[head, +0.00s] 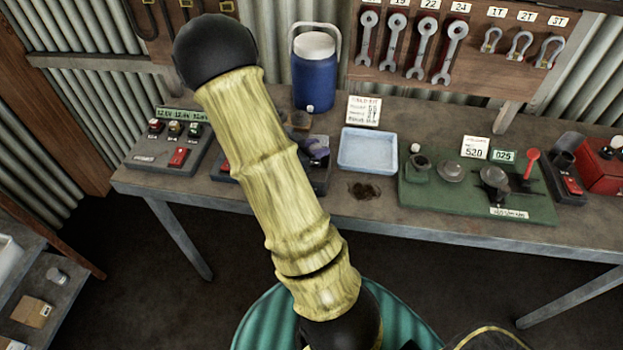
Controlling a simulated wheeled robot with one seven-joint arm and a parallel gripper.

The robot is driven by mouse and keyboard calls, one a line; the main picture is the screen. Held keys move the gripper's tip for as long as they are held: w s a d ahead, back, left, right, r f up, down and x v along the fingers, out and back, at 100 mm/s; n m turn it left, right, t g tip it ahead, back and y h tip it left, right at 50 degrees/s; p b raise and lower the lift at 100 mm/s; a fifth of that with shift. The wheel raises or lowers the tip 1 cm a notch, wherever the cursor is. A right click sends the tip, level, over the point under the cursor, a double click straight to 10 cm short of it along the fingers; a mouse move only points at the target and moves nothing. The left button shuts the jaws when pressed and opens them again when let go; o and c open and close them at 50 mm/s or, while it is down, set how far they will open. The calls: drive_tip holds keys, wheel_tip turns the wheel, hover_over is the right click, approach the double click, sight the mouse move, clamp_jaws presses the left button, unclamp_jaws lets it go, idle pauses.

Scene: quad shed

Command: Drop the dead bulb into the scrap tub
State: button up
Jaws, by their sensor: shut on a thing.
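My arm crosses the middle of the head view and hides part of the bench behind it. My gripper cannot be made out. I cannot pick out the dead bulb for certain. A small white round thing (415,148), which may be a bulb, sits above a dark green fitting on the green board (420,205). No tub is plainly marked as scrap. A shallow pale blue tray (368,165) lies on the bench left of the green board, and I cannot tell if it is the scrap tub.
The metal workbench (350,207) holds a blue cooler jug (314,80), a grey panel (150,168) with small gauges at left, and a red box (600,172) at right. Wrenches (423,50) hang on the back board. A lower shelf (55,295) stands at bottom left.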

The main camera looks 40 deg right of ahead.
drive_tip(key=shift+f, duration=0.1)
drive_tip(key=o, duration=1)
drive_tip(key=shift+o, duration=0.2)
drive_tip(key=shift+w+a+r, duration=0.1)
drive_tip(key=shift+a+r, duration=0.1)
drive_tip(key=shift+a, duration=0.35)
drive_tip(key=v, duration=1.6)
drive_tip(key=shift+b, duration=0.3)
drive_tip(key=shift+a, duration=0.15)
